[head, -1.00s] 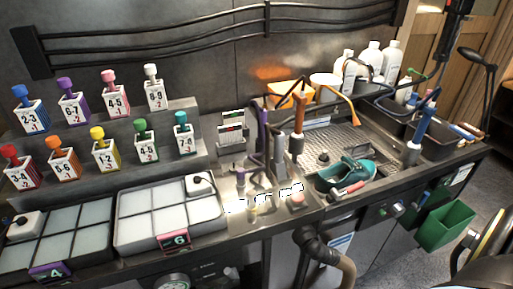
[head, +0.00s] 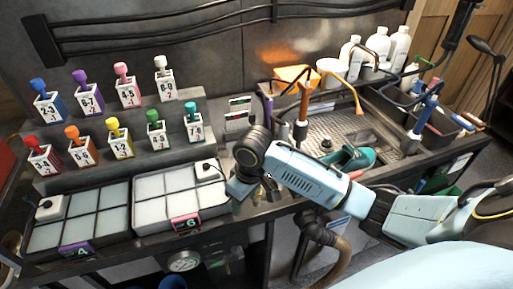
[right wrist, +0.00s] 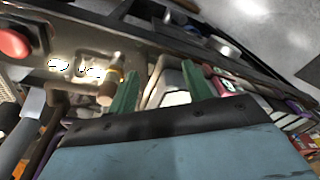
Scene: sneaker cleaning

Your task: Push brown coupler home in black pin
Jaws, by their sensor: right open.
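An upright orange-brown piece (head: 304,103) with a pale collar stands at the left end of the sink in the head view. I cannot tell whether it is the brown coupler. In the right wrist view a tan-brown knob (right wrist: 107,93) on a stem stands over the metal panel, beside the left green finger. My right gripper (right wrist: 162,76) is open, with nothing clearly held between its green fingers. In the head view its blue-grey body hangs over the metal panel, right of the white tray, and hides most of that panel. I cannot make out the black pin. My left gripper is not in view.
A white compartment tray (head: 150,222) lies left of my gripper. Numbered blocks with coloured knobs stand on steps behind. A teal shoe (head: 357,158) lies in the sink, partly behind my arm. A red button (right wrist: 14,42) is on the panel. A brown hose (head: 342,255) hangs in front.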

